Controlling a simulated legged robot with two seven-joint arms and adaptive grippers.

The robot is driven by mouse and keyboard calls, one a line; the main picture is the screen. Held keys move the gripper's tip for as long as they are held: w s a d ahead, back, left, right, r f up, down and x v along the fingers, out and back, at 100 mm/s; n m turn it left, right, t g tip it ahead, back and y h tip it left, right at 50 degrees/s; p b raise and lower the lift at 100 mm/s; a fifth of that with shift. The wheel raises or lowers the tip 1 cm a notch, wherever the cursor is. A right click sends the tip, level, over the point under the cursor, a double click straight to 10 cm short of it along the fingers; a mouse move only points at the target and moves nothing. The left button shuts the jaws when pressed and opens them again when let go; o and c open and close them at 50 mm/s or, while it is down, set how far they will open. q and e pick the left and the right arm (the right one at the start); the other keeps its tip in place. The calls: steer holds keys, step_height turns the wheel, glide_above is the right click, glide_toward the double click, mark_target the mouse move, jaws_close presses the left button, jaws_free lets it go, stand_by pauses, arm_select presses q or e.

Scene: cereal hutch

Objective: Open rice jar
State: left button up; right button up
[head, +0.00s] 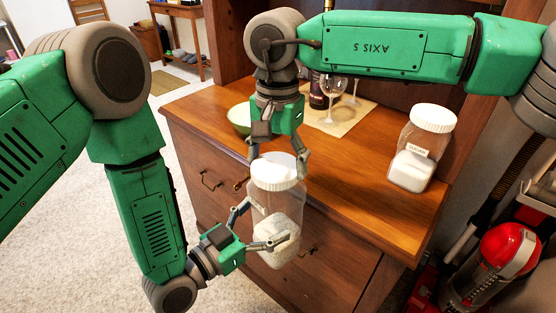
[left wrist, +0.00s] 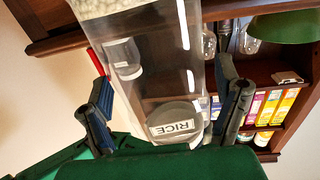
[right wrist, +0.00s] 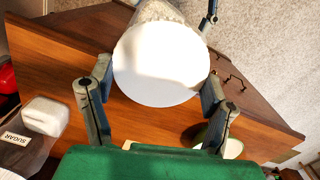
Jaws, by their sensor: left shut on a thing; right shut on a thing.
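The rice jar (head: 262,203) is clear, with white grains in its lower part and a white lid (head: 276,172) on top. It is held upright, slightly tilted, in front of the counter edge. My left gripper (head: 257,227) is shut around the jar's body from the left. The left wrist view shows the jar's RICE label (left wrist: 175,127) between the fingers. My right gripper (head: 277,160) reaches down from above and is shut on the lid. In the right wrist view the lid (right wrist: 160,65) fills the space between the fingers. I cannot tell whether the lid is loosened.
A sugar jar (head: 424,145) with a white lid stands on the right of the wooden counter (head: 345,175). A green bowl (head: 239,119), a wine glass (head: 332,90) and a dark bottle (head: 318,92) stand at the back. A red appliance (head: 505,250) is at lower right.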

steer(key=n, duration=0.7)
steer(key=shift+a+f, duration=0.1)
steer(key=shift+a, duration=0.15)
steer(key=o, duration=1.3)
steer(key=shift+d, duration=0.1)
